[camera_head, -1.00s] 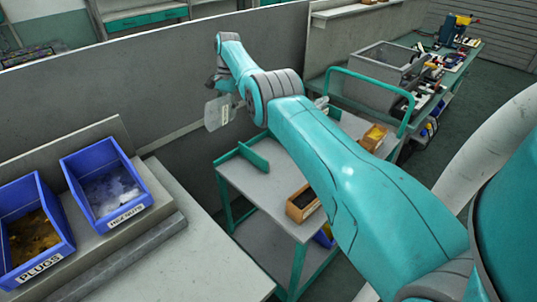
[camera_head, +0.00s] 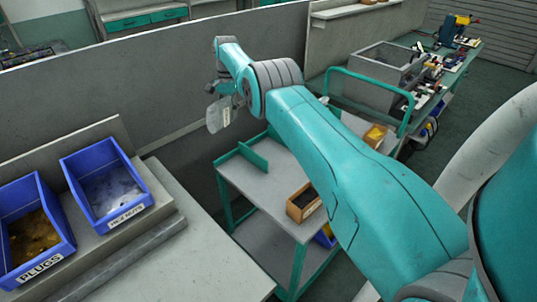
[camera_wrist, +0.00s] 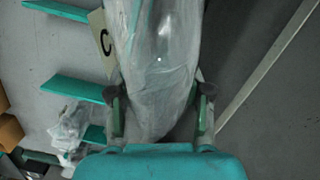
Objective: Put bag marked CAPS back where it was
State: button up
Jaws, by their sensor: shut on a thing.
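My gripper (camera_wrist: 160,108) is shut on a clear plastic bag (camera_wrist: 155,60), which fills the space between its fingers in the wrist view. A pale tag with the letter C (camera_wrist: 103,40) shows at the bag's left edge; the rest of its text is hidden. In the head view the bag (camera_head: 217,115) hangs below my gripper, in front of the grey partition. A grey trolley (camera_head: 250,180) with teal dividers (camera_head: 253,157) stands to the right of and below the bag. The wrist view shows several teal dividers (camera_wrist: 80,88) and another clear bag (camera_wrist: 70,130) among them.
Two blue bins, marked PLUGS (camera_head: 35,235) and HEX NUTS (camera_head: 105,185), stand on the left bench. An open box (camera_head: 302,205) sits on the trolley. The grey partition (camera_head: 170,75) runs behind.

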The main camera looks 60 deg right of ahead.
jog(key=shift+w+d+f, duration=0.1)
jog(key=shift+d+f, duration=0.05)
jog(key=shift+w+d+f+h, duration=0.1)
jog(key=shift+d+f+h, duration=0.4)
jog(key=shift+h, duration=0.2)
jog(key=s+d+r+m+g+h, duration=0.1)
jog(key=s+r+m+g+h, duration=0.15)
jog(key=s+h, duration=0.6)
jog(key=s+d+r+m+g+h, duration=0.1)
jog(key=s+r+g+h, duration=0.15)
jog(key=s+h, duration=0.55)
notch_tip(320, 180, down, 9)
jog(key=h, duration=0.1)
jog(key=shift+w+d+f+t, duration=0.15)
jog(key=shift+w+f+t, duration=0.1)
jog(key=shift+t, duration=0.15)
jog(key=o, duration=1.1)
